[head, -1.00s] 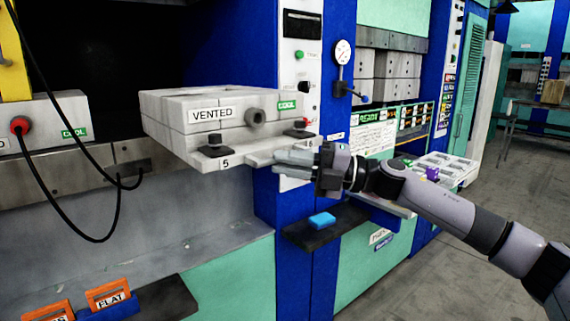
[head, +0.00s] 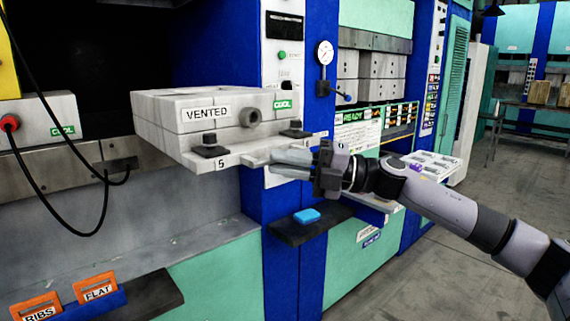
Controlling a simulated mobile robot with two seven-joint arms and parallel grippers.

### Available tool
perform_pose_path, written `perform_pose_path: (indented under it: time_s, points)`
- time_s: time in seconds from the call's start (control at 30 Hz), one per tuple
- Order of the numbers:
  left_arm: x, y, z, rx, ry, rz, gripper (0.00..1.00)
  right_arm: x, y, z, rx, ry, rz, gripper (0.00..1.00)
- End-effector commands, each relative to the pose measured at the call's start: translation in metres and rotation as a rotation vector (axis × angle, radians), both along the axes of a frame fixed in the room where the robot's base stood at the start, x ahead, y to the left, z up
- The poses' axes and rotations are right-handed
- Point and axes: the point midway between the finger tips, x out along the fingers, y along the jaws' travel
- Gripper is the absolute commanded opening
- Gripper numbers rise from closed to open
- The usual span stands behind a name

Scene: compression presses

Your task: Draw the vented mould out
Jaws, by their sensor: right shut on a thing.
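The vented mould (head: 190,142) is a pale grey block with a VENTED label, a green COOL tag and a round port on its front. It rests on a base plate (head: 203,160) marked 5, with black clamps at its corners, and juts out from the dark press opening. My right gripper (head: 283,161) is shut on the plate's front tab at its right end; the fingers partly hide the tab. My left gripper is not in view.
Another mould (head: 38,118) with a red knob and a cable stands at the left. A blue press column (head: 288,235) and a dark shelf (head: 300,232) with a blue pad (head: 306,216) are below my gripper. Open floor (head: 440,270) lies to the right.

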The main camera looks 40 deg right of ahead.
Motion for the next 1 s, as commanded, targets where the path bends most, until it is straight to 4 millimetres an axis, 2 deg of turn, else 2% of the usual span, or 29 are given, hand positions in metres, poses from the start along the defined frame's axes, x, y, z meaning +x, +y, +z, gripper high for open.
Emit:
perform_pose_path:
  time_s: [0.03, 0.07, 0.1, 0.53, 1.0]
  points:
    - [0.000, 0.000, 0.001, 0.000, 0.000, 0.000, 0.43, -0.001, -0.001, 0.008, 0.005, -0.015, 0.000, 0.24]
    - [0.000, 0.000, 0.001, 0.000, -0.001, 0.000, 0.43, -0.001, -0.001, 0.008, 0.005, -0.015, 0.000, 0.34]
    - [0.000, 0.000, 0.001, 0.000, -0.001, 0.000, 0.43, -0.001, -0.001, 0.008, 0.005, -0.015, 0.000, 0.39]
    - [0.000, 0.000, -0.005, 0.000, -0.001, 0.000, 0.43, -0.003, -0.006, 0.000, 0.000, -0.005, -0.004, 0.39]
    - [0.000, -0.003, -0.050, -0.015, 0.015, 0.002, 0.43, -0.036, -0.046, -0.012, 0.000, -0.004, -0.007, 0.39]
